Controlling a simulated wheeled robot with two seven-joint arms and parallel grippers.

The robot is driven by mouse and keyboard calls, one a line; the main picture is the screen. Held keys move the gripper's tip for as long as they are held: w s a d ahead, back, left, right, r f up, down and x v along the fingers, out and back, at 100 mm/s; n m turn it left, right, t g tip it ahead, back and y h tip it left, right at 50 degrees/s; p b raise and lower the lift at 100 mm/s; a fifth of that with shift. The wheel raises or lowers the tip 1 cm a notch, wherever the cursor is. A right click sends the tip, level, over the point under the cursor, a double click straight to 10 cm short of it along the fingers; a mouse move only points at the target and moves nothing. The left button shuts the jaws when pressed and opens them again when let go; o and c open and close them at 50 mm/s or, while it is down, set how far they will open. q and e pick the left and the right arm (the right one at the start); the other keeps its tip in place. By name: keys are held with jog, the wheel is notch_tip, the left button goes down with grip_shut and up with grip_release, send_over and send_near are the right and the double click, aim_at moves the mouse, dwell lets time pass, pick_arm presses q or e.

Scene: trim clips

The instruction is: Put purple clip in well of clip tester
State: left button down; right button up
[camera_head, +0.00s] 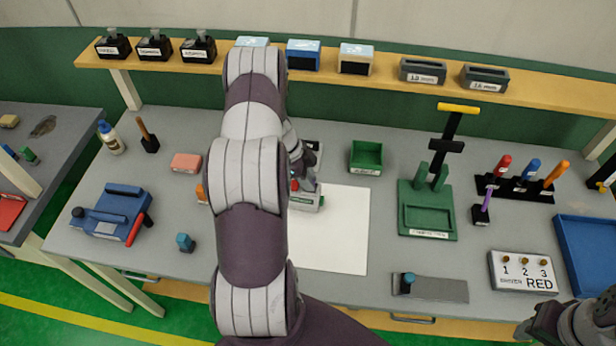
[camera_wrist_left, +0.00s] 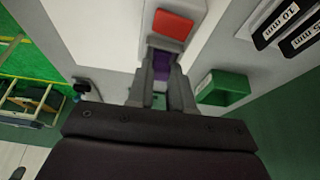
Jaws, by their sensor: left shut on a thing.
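The purple clip (camera_wrist_left: 161,62) shows between the fingers of my left gripper (camera_wrist_left: 163,58) in the left wrist view. The fingers are shut on it. Just beyond the fingertips is a pale device with a red block (camera_wrist_left: 172,24), which looks like the clip tester. In the head view the tester (camera_head: 306,201) stands at the white sheet's upper left, with my left gripper (camera_head: 303,178) over it, partly hidden by my arm. The well is hidden, and I cannot tell if the clip touches it. A dark part of my right arm or gripper (camera_head: 547,322) shows at the lower right.
A white sheet (camera_head: 335,235) lies beside the tester. A green bin (camera_head: 366,157) stands behind right, a green fixture (camera_head: 427,222) farther right. A pink block (camera_head: 186,163) and blue device (camera_head: 112,212) are left. A shelf (camera_head: 380,66) with boxes runs along the back.

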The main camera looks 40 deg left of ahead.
pick_arm(q)
jog(key=c, duration=1)
grip_release()
